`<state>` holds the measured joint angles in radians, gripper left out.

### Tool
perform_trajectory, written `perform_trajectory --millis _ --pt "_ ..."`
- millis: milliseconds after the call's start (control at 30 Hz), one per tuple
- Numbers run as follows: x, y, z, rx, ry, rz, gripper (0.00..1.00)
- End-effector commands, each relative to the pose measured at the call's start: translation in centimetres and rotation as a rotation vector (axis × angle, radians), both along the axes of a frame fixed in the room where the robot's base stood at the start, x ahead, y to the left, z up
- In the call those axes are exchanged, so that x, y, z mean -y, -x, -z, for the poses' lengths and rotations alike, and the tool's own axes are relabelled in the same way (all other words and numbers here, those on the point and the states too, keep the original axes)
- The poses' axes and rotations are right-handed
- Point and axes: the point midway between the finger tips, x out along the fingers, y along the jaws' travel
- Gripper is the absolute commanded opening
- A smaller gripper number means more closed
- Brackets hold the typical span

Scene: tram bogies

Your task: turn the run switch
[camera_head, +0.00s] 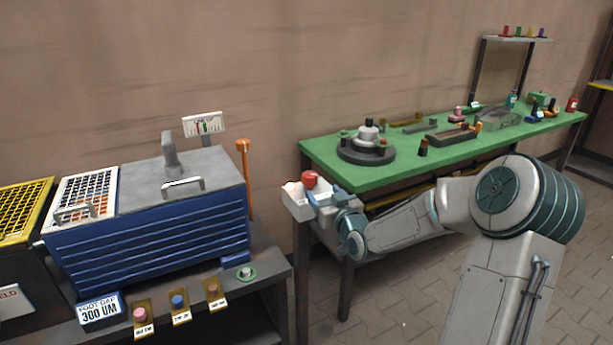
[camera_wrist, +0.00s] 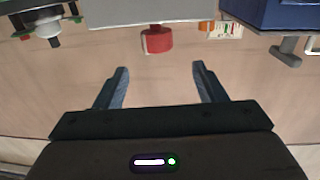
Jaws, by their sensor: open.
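My gripper (camera_head: 333,196) is open and empty beside a white box (camera_head: 298,204) at the near left corner of the green table. In the wrist view its two fingers (camera_wrist: 160,70) stand apart with nothing between them. A red round button (camera_head: 310,179) tops the white box; it also shows in the wrist view (camera_wrist: 157,40), beyond the fingertips and apart from them. No run label is legible, so I cannot tell which control is the run switch.
A blue ribbed cabinet (camera_head: 150,238) stands on the dark bench, with an orange-topped post (camera_head: 243,147) at its right. Pink, blue and brown knobs (camera_head: 178,301) line the bench front. The green table (camera_head: 320,152) holds a round dark fixture (camera_head: 367,153) and several parts.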

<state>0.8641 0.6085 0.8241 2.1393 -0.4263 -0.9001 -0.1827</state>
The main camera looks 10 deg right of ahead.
Motion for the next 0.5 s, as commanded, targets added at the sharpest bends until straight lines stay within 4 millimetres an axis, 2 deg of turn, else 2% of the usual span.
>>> perform_trajectory --millis 300,500 --pt "-1.5 -6.2 0.0 0.0 -0.001 -0.001 0.64" --pt "-2.2 -9.1 0.0 -0.001 -0.001 -0.002 0.64"
